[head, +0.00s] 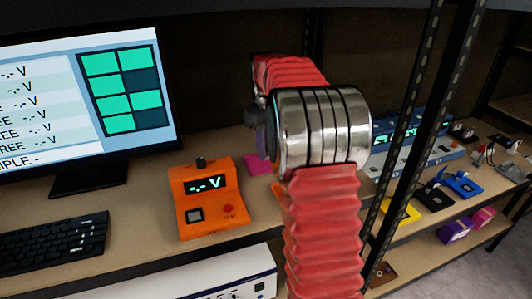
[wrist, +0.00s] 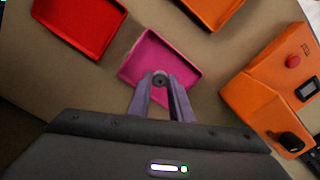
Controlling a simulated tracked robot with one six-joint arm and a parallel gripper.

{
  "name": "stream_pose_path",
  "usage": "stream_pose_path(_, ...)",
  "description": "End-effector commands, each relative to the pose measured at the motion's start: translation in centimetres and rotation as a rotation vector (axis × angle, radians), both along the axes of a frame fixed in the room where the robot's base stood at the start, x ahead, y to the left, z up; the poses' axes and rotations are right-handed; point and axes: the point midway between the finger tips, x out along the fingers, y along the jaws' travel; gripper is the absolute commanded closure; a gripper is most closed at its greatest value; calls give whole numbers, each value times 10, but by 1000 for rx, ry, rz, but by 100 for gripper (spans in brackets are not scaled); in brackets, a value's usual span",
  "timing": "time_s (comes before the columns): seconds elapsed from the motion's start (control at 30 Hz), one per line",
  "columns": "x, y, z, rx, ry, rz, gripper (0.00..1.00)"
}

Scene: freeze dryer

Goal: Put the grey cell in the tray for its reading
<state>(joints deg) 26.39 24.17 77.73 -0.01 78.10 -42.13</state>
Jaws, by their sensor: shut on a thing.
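My gripper (wrist: 160,88) is shut on a small round grey cell (wrist: 160,77), seen end-on between the fingertips in the wrist view. The cell appears over the magenta tray (wrist: 143,48); I cannot tell whether it touches the tray floor. A red tray (wrist: 88,20) lies to the upper left and an orange tray (wrist: 214,12) to the upper right. In the head view my gripper (head: 263,148) points down at the magenta tray (head: 255,168), beyond the orange tester (head: 208,205). The cell cannot be made out there.
The orange tester, right in the wrist view (wrist: 262,95), shows "-.- V". A monitor (head: 80,90) and keyboard (head: 50,240) stand left on the bench. A dark upright post (head: 408,130) stands right of my arm. Further right are blue and yellow items.

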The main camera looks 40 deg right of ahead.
Motion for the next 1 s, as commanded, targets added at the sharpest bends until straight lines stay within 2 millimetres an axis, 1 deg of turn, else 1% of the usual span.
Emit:
stream_pose_path(0.03,-1,0,-7,1,2,0,93)
stream_pose_path(0.13,0,0,-15,1,1,0,93)
stream_pose_path(0.5,0,0,-18,0,0,-1,93)
stream_pose_path(0.53,0,0,-18,0,0,-1,80)
stream_pose_path(0.77,0,-1,-18,0,0,-1,64)
stream_pose_path(0.8,0,-1,-18,0,0,-1,62)
stream_pose_path(1.0,0,-1,-18,0,0,-1,62)
